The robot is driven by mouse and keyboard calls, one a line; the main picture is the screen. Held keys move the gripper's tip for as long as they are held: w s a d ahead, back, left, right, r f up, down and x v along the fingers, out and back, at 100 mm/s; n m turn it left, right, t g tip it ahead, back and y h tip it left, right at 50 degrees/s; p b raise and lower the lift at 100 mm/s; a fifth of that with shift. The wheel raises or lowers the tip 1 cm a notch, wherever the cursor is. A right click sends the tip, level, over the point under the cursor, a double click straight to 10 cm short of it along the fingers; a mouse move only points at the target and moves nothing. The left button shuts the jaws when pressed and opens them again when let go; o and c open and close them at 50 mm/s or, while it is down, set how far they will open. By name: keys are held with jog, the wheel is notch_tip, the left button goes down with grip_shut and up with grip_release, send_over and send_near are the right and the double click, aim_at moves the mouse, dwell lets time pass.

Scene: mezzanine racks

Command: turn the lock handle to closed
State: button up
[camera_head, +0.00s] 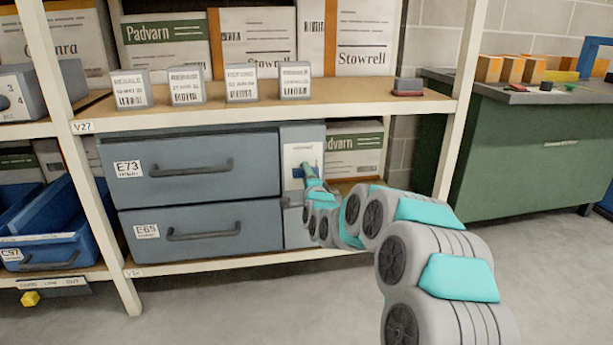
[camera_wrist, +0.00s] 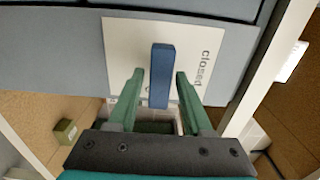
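The lock handle is a blue bar (camera_wrist: 161,75) on a white plate (camera_wrist: 125,45) at the right end of the grey drawer cabinet (camera_head: 200,165). In the wrist view the bar stands upright, its long side facing the sideways word "closed" to its right. My gripper (camera_wrist: 158,80) is open, with its green fingers on either side of the bar's lower part and a gap visible on each side. Whether it touches the bar cannot be told. In the head view my gripper (camera_head: 308,171) is at the plate (camera_head: 302,153) and partly hides the handle (camera_head: 297,172).
The cabinet sits on the lower shelf under several small labelled boxes (camera_head: 241,84). A cream rack post (camera_head: 458,100) stands to the right. Blue bins (camera_head: 45,225) are at the left and a green workbench (camera_head: 530,150) at the right. The floor in front is clear.

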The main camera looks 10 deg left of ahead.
grip_shut()
dwell(0.5)
jog(key=shift+n+b, duration=0.75)
jog(key=shift+n, duration=8.25)
jog(key=shift+o, duration=1.2)
grip_release()
